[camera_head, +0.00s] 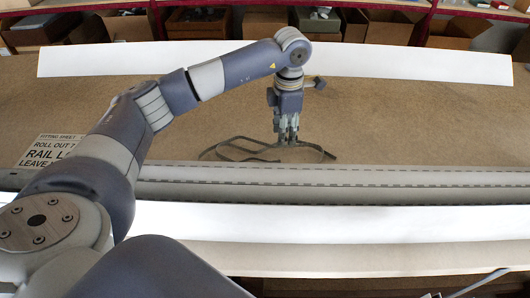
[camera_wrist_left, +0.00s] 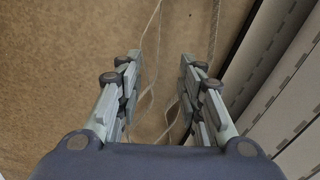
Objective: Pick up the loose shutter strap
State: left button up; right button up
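The loose shutter strap (camera_head: 240,151) is a thin dark grey band lying in loops on the brown board, on the far side of the shutter profiles. In the left wrist view the strap (camera_wrist_left: 152,38) looks pale, and strands of it run through the gap between the fingers. My left gripper (camera_head: 286,139) points down over the strap's right part. It also shows in the left wrist view (camera_wrist_left: 162,66), with its two fingers apart and nothing gripped. Whether the fingertips touch the board is unclear. My right gripper is not in view.
Long grey shutter profiles (camera_head: 400,176) lie just in front of the strap; they also show at right in the left wrist view (camera_wrist_left: 288,75). White panels lie at the back (camera_head: 420,64) and front (camera_head: 400,220). A printed sheet (camera_head: 48,149) lies left. Cardboard boxes (camera_head: 265,22) stand behind.

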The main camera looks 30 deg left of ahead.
aim_at(303, 144)
pick_arm(q)
jog(key=shift+w+f, duration=0.15)
jog(key=shift+f, duration=0.55)
notch_tip(303, 144, down, 4)
jog(key=shift+w+r+p, duration=0.15)
jog(key=shift+r+p, duration=0.05)
jog(key=shift+p, duration=0.75)
jog(key=shift+f, duration=0.55)
grip_shut()
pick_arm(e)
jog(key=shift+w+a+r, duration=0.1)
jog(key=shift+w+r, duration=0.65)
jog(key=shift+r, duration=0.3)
